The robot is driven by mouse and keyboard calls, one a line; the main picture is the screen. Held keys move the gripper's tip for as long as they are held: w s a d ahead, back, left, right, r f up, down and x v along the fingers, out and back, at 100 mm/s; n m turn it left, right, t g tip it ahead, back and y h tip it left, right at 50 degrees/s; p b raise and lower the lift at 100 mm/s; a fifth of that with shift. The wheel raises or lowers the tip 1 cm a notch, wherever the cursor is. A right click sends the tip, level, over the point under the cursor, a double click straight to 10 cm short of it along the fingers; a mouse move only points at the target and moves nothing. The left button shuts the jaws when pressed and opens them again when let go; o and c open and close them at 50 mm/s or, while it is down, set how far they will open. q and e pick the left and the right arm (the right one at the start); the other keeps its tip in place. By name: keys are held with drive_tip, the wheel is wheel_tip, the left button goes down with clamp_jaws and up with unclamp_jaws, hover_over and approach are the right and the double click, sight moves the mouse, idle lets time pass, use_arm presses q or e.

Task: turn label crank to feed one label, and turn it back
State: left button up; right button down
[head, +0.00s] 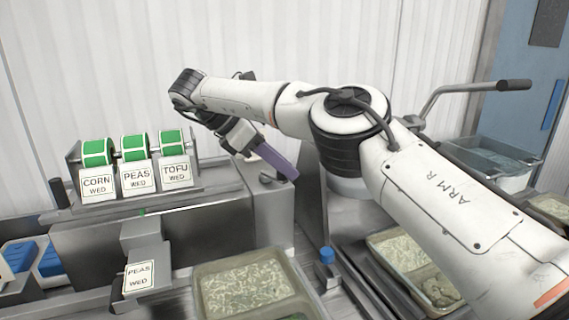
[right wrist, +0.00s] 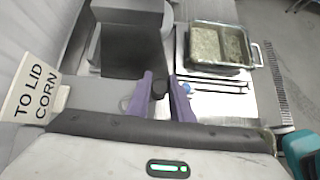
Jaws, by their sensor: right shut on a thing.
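The label machine (head: 160,240) stands at left in the head view, with green label rolls (head: 134,148) on top above cards reading CORN, PEAS and TOFU. A PEAS WED label (head: 139,276) lies on its front plate. My right gripper (head: 284,170) is at the machine's right end, with its purple fingers pointing down and to the right. In the right wrist view, the purple fingers (right wrist: 161,84) are shut on a dark round crank knob (right wrist: 159,89). The rest of the crank is mostly hidden by the gripper. My left gripper is not in view.
A food tray (head: 205,298) stands in front of the machine, and another (head: 372,240) is at right beneath my right arm. A blue-topped item (head: 326,256) stands between them. A clear bin (head: 490,160) sits at back right. A TO LID CORN card (right wrist: 36,92) shows at the wrist view's left.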

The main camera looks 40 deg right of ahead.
drive_tip(key=shift+a+m, duration=0.15)
drive_tip(key=shift+m, duration=0.15)
idle(0.4)
drive_tip(key=c, duration=1.6)
unclamp_jaws()
drive_tip(key=shift+g, duration=0.3)
drive_tip(key=shift+o, duration=0.2)
drive_tip(key=shift+r, duration=0.1)
